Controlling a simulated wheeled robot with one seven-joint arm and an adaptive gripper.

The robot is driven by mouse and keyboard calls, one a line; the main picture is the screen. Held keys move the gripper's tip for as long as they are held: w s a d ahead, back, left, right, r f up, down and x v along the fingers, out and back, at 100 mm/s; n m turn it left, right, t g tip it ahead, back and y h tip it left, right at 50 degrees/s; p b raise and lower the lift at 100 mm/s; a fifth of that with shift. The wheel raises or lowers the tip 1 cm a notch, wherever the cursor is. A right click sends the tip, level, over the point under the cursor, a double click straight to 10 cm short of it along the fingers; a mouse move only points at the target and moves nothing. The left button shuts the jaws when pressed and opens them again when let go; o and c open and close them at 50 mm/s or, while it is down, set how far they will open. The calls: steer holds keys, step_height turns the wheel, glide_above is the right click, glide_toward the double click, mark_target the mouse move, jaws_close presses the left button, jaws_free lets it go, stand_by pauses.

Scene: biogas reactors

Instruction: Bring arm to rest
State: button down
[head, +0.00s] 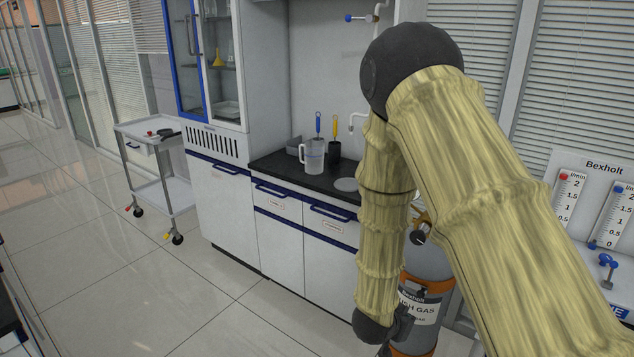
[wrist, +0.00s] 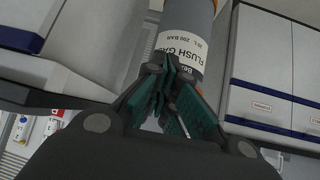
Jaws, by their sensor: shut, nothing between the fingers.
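My arm, with bamboo-like links and dark joints, bends at a high elbow in the head view and hangs down in front of the counter. My gripper shows in the wrist view (wrist: 168,95), its green-padded fingers shut with nothing seen between them. In the head view the fingers are largely out of sight below and behind the forearm's lower end. A grey flush gas cylinder (head: 428,262) with an orange band and white label stands behind the forearm. It also shows in the wrist view (wrist: 187,20), beyond the fingertips; I cannot tell the gap.
A black-topped counter (head: 262,165) holds a clear measuring jug (head: 314,157) and a dark cup with brushes. A white trolley (head: 163,180) stands left. A Bexholt flow-meter panel (head: 595,205) is at right. The tiled floor at left is clear.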

steer(key=s+f+n+g+y, duration=0.15)
steer(key=s+f+n, duration=0.25)
steer(key=s+f, duration=0.55)
steer(key=s+a+f+n+g+y, duration=0.1)
steer(key=s+f, duration=0.3)
steer(key=s, duration=0.4)
steer(key=s+a+f+n+g+y, duration=0.2)
steer(key=s+f+y, duration=0.1)
steer(key=s, duration=0.6)
steer(key=s+a+f+n+g+y, duration=0.1)
steer(key=s+f, duration=0.3)
steer(key=s, duration=0.4)
steer(key=shift+s+a+f+n+y, duration=0.2)
steer(key=shift+a+f+n+y, duration=0.2)
steer(key=shift+a+n, duration=0.2)
steer(key=shift+d+g, duration=0.1)
steer(key=shift+g, duration=0.15)
